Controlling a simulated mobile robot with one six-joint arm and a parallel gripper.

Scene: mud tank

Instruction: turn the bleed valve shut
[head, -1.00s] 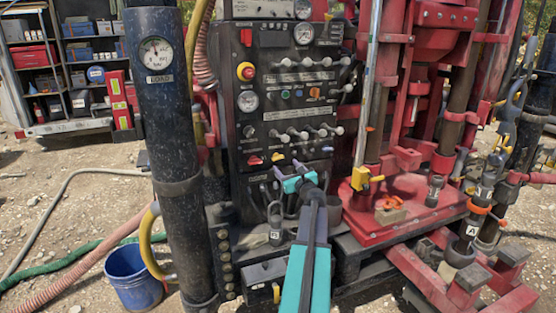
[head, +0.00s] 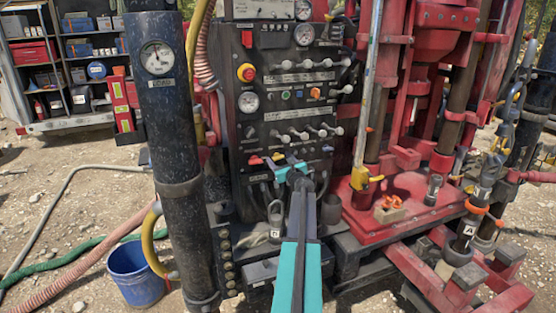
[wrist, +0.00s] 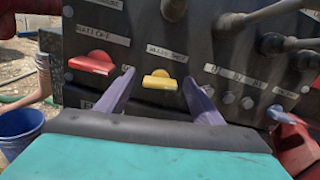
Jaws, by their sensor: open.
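A yellow valve handle (wrist: 160,82) sits on the dark control panel, its bar lying flat and level under a label too blurred to read for certain. A similar red handle (wrist: 92,64) sits to its left under its own label. In the wrist view, my gripper (wrist: 158,76) is open, with one purple finger on each side of the yellow handle; I see no contact. In the head view, my gripper (head: 285,162) is at the panel's lower part, just below the yellow handle (head: 278,156). The red handle (head: 256,160) shows to its left.
Several grey levers (head: 305,133) stick out of the panel above. At lower right in the wrist view is another red part (wrist: 283,114). A black column with a gauge (head: 158,58) stands left, a blue bucket (head: 134,276) on the ground beside it. Red rig frames crowd the right.

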